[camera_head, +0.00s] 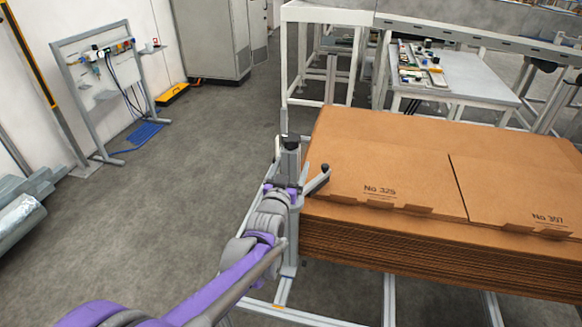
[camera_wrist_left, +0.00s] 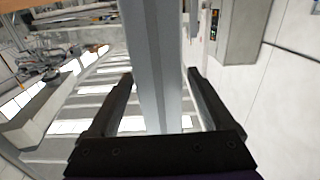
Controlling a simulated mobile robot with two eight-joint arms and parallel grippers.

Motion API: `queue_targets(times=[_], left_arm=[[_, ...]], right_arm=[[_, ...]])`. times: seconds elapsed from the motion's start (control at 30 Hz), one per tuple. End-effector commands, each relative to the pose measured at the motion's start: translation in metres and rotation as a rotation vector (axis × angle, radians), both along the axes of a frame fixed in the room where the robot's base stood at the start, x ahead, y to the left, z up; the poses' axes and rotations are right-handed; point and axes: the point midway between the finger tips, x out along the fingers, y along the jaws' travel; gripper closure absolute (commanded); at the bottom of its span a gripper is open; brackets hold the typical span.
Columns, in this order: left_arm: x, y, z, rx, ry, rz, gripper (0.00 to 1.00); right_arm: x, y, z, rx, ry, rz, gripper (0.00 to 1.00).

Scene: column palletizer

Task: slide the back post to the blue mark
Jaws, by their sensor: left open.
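A grey upright post (camera_head: 290,165) stands at the left edge of the cardboard stack, with a black-tipped lever on its right side. I take it for the back post. My left gripper (camera_head: 282,190) is at this post, with the arm reaching in from below left. In the left wrist view the post (camera_wrist_left: 152,45) runs between the two dark fingers of the open gripper (camera_wrist_left: 158,78). Gaps show on both sides, so the fingers are around it without closing on it. I cannot make out a blue mark on the frame. My right gripper is not in view.
Cardboard sheets (camera_head: 400,150) are stacked high right of the post, on a light metal frame (camera_head: 388,298). A workbench (camera_head: 465,85) stands behind. A panel stand (camera_head: 75,100) is at the left wall, a grey cabinet (camera_head: 212,40) farther back. Floor left of the post is clear.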

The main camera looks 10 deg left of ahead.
Motion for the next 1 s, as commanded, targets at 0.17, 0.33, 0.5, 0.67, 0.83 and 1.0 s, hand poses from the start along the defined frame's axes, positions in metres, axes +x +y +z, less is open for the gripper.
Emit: queue_targets(times=[0.17, 0.33, 0.5, 0.67, 0.83, 1.0], left_arm=[[-0.016, 0.0, 0.0, 0.0, 0.0, 0.0, 0.14], [-0.05, 0.001, 0.0, 0.0, 0.0, 0.0, 0.14], [-0.082, 0.003, 0.0, -0.001, 0.0, 0.0, 0.14], [-0.101, 0.003, 0.0, -0.001, -0.001, 0.0, 0.14], [-0.108, 0.004, 0.0, 0.0, -0.001, 0.0, 0.14], [-0.108, 0.004, 0.0, 0.0, -0.001, 0.0, 0.14]], right_arm=[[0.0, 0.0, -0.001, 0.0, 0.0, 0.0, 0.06], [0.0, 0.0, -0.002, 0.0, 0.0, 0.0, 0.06], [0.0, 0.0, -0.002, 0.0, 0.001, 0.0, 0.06], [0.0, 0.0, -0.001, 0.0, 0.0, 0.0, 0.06], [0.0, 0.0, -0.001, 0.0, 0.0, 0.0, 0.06], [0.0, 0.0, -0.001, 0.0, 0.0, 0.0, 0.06]])
